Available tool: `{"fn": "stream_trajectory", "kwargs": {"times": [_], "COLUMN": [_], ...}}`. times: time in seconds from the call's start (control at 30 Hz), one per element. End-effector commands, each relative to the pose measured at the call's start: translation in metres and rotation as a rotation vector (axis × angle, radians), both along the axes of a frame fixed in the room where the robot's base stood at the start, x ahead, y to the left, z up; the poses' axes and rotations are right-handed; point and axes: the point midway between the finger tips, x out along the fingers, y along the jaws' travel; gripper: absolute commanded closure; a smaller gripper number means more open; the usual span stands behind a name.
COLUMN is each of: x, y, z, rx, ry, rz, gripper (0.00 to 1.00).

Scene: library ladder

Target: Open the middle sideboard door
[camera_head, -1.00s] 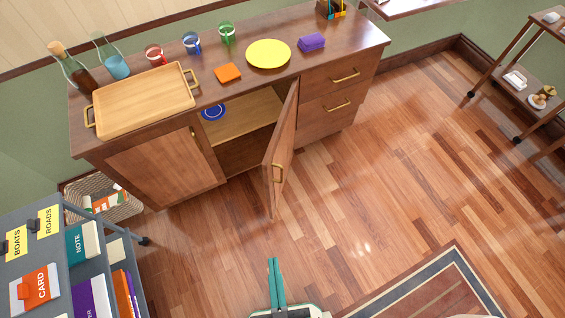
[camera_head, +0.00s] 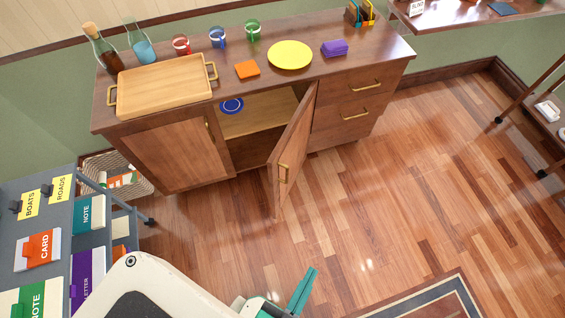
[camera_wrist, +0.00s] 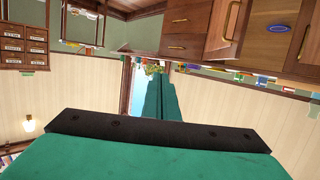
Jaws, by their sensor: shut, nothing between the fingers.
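The middle sideboard door (camera_head: 292,155) stands wide open, swung out toward the room, with its brass handle (camera_head: 283,173) on the outer face. Behind it the compartment shows a wooden shelf (camera_head: 258,118) with a blue plate (camera_head: 231,106). My gripper (camera_head: 304,288) is at the bottom of the head view, shut and empty, over the floor and apart from the door. In the wrist view my green fingers (camera_wrist: 155,98) are together, and the sideboard appears upside down at the top.
The left sideboard door (camera_head: 178,154) is closed, as are the drawers (camera_head: 350,112) on the right. A grey cart (camera_head: 60,225) with folders stands at left. A wicker basket (camera_head: 118,178) sits by the sideboard. The wooden floor in front is clear, with a rug (camera_head: 430,300) at lower right.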

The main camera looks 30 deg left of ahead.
Motion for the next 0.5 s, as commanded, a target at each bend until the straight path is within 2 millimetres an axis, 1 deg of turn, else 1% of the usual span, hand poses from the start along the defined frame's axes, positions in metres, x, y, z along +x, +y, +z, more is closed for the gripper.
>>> {"fn": "stream_trajectory", "kwargs": {"times": [0.07, 0.17, 0.2, 0.27, 0.3, 0.37, 0.4, 0.5], "x": [0.005, 0.013, 0.017, 0.023, 0.027, 0.033, 0.038, 0.052], "y": [0.009, 0.028, 0.036, 0.050, 0.059, 0.070, 0.078, 0.096], "z": [-0.020, -0.061, -0.082, -0.114, -0.135, -0.165, -0.183, -0.224], "rx": [-0.024, -0.087, -0.121, -0.182, -0.227, -0.298, -0.345, -0.478], "ry": [0.028, 0.092, 0.123, 0.170, 0.203, 0.246, 0.271, 0.322], "rz": [0.042, 0.125, 0.164, 0.226, 0.265, 0.319, 0.352, 0.423], "gripper": [1.00, 1.00, 1.00, 1.00, 1.00, 1.00, 1.00, 1.00]}}
